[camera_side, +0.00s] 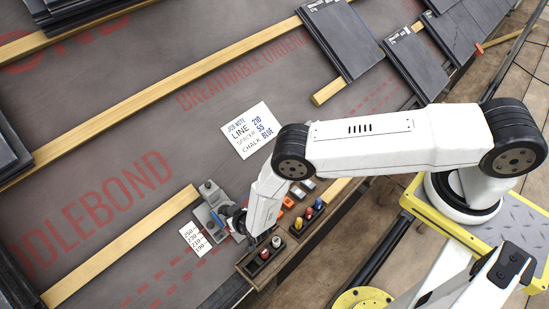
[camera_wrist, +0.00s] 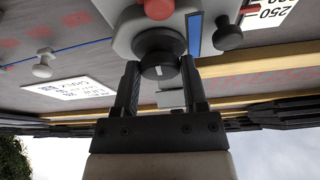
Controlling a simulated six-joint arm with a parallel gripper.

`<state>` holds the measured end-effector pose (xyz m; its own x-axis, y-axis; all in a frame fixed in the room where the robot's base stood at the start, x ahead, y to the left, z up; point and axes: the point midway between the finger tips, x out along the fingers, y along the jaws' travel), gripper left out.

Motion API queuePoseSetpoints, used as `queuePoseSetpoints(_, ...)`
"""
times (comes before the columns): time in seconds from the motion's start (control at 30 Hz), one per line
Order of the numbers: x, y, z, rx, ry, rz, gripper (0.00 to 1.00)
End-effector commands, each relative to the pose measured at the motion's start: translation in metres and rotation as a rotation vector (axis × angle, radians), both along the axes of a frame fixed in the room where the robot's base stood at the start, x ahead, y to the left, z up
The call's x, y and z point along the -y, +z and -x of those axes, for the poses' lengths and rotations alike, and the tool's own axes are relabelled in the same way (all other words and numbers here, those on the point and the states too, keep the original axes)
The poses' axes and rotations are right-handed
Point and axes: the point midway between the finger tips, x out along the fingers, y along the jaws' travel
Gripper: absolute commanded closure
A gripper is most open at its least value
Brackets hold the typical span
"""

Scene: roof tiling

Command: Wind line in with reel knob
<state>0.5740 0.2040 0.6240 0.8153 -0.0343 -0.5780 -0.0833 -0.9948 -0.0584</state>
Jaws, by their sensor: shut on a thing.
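A black round knob (camera_wrist: 158,48) with a small white mark stands out from this body. My gripper (camera_wrist: 160,72) is shut on that knob, one finger on each side. In the side view my gripper (camera_side: 238,222) is at the unit's right side, and my wrist partly hides the contact.
A number card (camera_side: 194,239) lies left of the unit. A job note (camera_side: 250,130) reads line 210, spacer 55, chalk blue. A wooden tray (camera_side: 243,268) with coloured bottles stands close to my wrist. Dark slates (camera_side: 340,38) lie up the roof. Open underlay lies left.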

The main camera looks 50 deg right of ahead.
Motion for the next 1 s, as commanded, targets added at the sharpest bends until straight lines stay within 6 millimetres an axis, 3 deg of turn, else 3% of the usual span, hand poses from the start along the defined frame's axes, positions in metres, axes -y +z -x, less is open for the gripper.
queuePoseSetpoints(0.6,-0.0037,0.0016,-0.0019,0.002,-0.462,-0.326,1.00)
queuePoseSetpoints(1.0,-0.0035,0.0016,-0.0021,0.001,-0.609,-0.427,1.00)
